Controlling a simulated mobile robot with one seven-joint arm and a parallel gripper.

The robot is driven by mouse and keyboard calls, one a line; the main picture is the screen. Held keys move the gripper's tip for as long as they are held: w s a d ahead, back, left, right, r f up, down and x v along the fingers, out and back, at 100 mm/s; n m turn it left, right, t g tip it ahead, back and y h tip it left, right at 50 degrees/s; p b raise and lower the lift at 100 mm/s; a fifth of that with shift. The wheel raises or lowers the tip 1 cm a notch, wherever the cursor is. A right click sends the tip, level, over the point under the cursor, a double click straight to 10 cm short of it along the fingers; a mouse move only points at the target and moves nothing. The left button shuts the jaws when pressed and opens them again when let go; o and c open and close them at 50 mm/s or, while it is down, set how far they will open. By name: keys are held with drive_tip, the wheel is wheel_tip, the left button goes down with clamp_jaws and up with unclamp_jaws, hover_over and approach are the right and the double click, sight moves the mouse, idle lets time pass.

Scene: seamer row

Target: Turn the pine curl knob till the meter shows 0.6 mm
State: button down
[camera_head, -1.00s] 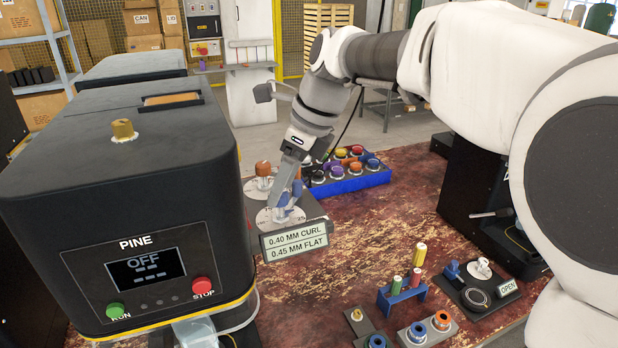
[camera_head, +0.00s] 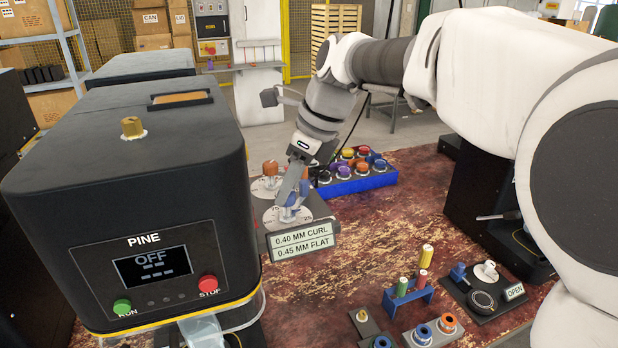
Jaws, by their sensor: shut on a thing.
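The black PINE machine (camera_head: 130,175) stands at the left with a dark screen (camera_head: 153,266) that reads OFF. Beside it, a grey stand carries white dials with an orange knob (camera_head: 270,168) at the back and a blue knob (camera_head: 290,214) in front. The meter sign (camera_head: 303,240) on the stand's front reads 0.40 MM CURL and 0.45 MM FLAT. My gripper (camera_head: 292,198) points down at the front dial (camera_head: 304,214), shut on the blue knob. The fingers cover part of the knob and dial. I cannot read which knob is labelled curl.
A blue tray (camera_head: 355,184) of coloured knobs or caps sits just behind my gripper. At the front right are a blue rack (camera_head: 408,299) of coloured pieces and a plate with an OPEN sign (camera_head: 514,292). Green RUN (camera_head: 122,307) and red STOP (camera_head: 208,283) buttons face me.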

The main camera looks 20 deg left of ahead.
drive_tip(key=shift+r+p, duration=0.1)
drive_tip(key=shift+p, duration=0.25)
drive_tip(key=shift+r+n+p, duration=0.15)
drive_tip(key=shift+n+p, duration=0.45)
drive_tip(key=shift+p, duration=0.15)
drive_tip(key=n+g+p, duration=0.1)
drive_tip(key=n+p, duration=0.2)
drive_tip(key=p, duration=0.1)
drive_tip(key=shift+w+r+g+p, duration=0.1)
drive_tip(key=shift+w+g+p, duration=0.05)
drive_tip(key=shift+g+p, duration=0.25)
drive_tip(key=n+g+h+p, duration=0.1)
drive_tip(key=n+p, duration=0.3)
drive_tip(key=shift+w+a+p, duration=0.1)
drive_tip(key=shift+p, duration=0.25)
drive_tip(key=shift+f+n+g+h+p, duration=0.25)
drive_tip(key=shift+n+g+h+p, duration=0.05)
drive_tip(key=shift+n+p, duration=0.65)
drive_tip(key=shift+n, duration=0.25)
drive_tip(key=shift+f, duration=0.1)
drive_tip(key=c, duration=0.5)
unclamp_jaws()
